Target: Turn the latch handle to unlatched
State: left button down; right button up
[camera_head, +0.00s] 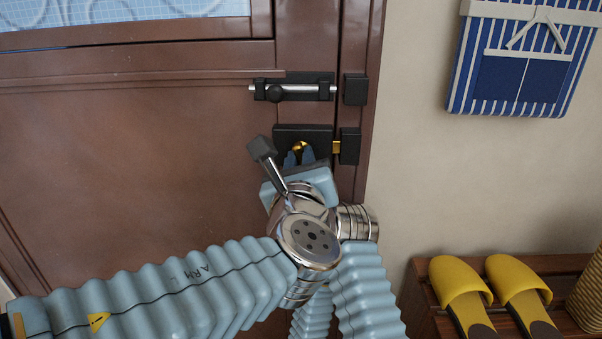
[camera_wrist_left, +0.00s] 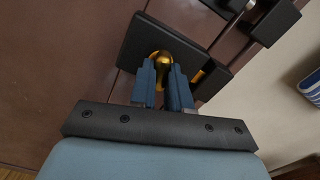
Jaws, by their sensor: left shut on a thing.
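The latch is a black plate (camera_head: 288,131) on the brown door, with a gold handle (camera_head: 299,147) at its middle. A gold bolt (camera_head: 337,147) spans from the plate to a black keeper (camera_head: 350,146) on the frame. My left gripper (camera_head: 300,156) is shut on the handle, with its blue fingers either side of it. In the left wrist view, the rounded gold handle (camera_wrist_left: 161,59) shows between and just beyond the fingertips (camera_wrist_left: 164,70), against the black plate (camera_wrist_left: 140,40). The fingers hide part of the handle, so its exact angle is unclear. My right gripper is not in view.
A slide bolt (camera_head: 297,89) sits on the door just above the latch, with its own keeper (camera_head: 355,89). A striped blue organiser (camera_head: 522,75) hangs on the wall. Yellow slippers (camera_head: 460,279) rest on a wooden rack (camera_head: 424,300) at lower right.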

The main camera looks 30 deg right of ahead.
pick_arm(q)
jog(key=shift+d+n+b, duration=0.1)
jog(key=shift+n+b, duration=7.1)
jog(key=shift+b, duration=0.3)
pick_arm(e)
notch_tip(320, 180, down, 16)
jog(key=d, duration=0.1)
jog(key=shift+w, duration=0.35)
pick_arm(q)
jog(key=c, duration=1.1)
grip_release()
jog(key=shift+r, duration=0.1)
